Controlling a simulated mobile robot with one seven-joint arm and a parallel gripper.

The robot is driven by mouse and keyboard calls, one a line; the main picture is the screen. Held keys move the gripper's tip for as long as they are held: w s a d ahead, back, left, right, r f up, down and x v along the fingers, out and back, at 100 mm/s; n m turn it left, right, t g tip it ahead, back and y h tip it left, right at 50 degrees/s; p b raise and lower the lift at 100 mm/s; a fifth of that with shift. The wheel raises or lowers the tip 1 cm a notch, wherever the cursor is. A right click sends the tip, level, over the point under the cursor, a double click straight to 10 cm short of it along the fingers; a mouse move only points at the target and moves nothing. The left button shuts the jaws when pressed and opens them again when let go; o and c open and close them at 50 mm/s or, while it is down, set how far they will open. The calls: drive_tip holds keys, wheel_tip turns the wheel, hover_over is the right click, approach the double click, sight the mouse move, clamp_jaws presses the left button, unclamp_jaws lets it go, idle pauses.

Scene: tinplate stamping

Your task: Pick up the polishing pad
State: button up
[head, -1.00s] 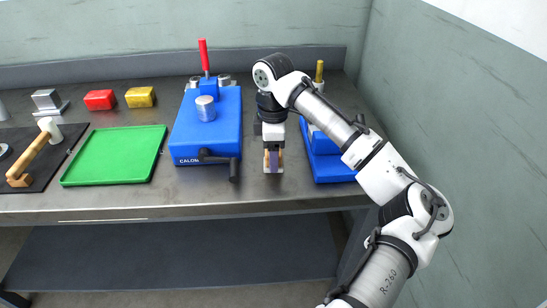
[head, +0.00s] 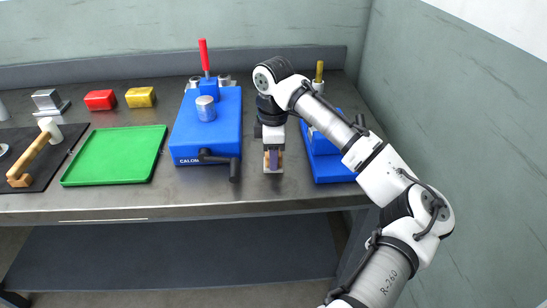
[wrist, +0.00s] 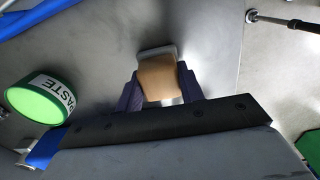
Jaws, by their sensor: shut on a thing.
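The polishing pad has a tan block (wrist: 158,80) with a pale grey-white layer along its far side in the wrist view. It sits between the two purple fingers of my gripper (wrist: 160,92), which is shut on it. In the head view my gripper (head: 273,158) points down at the bench, between the blue press and the blue fixture on the right. The pad's pale bottom (head: 273,171) shows below the fingers, at or very near the bench top. I cannot tell whether it still touches.
A blue press (head: 205,130) with a crank handle (head: 234,170) stands close on the left. A blue fixture (head: 332,168) is close on the right. A green paste tin (wrist: 42,104) is near my gripper. A green tray (head: 115,155) lies farther left. The bench front is clear.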

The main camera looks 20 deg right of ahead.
wheel_tip(320, 180, up, 20)
drive_tip(key=shift+p, duration=0.3)
idle(0.3)
drive_tip(key=o, duration=0.4)
drive_tip(key=shift+c, duration=1.3)
drive_tip(key=shift+d, duration=0.1)
